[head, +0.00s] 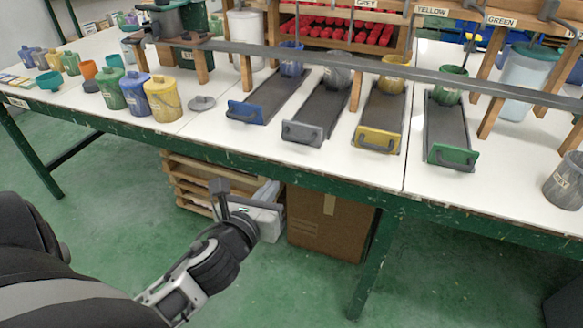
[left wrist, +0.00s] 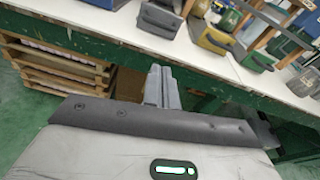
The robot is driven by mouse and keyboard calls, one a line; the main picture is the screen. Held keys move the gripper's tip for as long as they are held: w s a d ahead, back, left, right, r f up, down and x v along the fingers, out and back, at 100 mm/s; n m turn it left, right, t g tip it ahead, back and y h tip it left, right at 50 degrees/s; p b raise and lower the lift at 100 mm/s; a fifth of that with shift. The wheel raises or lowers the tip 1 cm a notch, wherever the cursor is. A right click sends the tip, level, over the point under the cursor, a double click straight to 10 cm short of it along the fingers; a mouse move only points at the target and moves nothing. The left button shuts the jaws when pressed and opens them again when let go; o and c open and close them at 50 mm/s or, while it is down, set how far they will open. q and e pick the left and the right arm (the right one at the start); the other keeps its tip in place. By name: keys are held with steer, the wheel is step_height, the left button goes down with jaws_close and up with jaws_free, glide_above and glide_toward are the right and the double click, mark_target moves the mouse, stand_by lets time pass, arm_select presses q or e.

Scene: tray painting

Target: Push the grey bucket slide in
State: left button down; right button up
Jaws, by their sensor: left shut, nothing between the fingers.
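The grey bucket slide (head: 319,107) is a dark tray with a grey handled front plate (head: 302,133). It sticks out toward the table's front edge, between the blue and yellow slides. A grey bucket (head: 338,72) stands at its back end, under the rail. In the left wrist view the grey front plate (left wrist: 158,20) shows at the top, beyond the fingers. My left gripper (head: 219,187) is shut and empty, in front of the table and below its top, to the left of the grey slide and apart from it. The fingertips (left wrist: 162,87) also show in the left wrist view. My right gripper is not in view.
The blue slide (head: 246,112), yellow slide (head: 378,139) and green slide (head: 452,156) also stick out. The green table edge (head: 330,183) lies between my gripper and the slides. A long rail (head: 300,55) crosses above them. A cardboard box (head: 325,222) stands underneath.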

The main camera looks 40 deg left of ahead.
arm_select(q)
steer(key=shift+m, duration=0.6)
steer(key=x, duration=0.4)
steer(key=r+x, duration=0.1)
steer(key=x, duration=0.4)
steer(key=r+x, duration=0.1)
steer(key=x, duration=0.4)
steer(key=shift+a+r+b, duration=0.1)
steer(key=shift+a+b, duration=0.25)
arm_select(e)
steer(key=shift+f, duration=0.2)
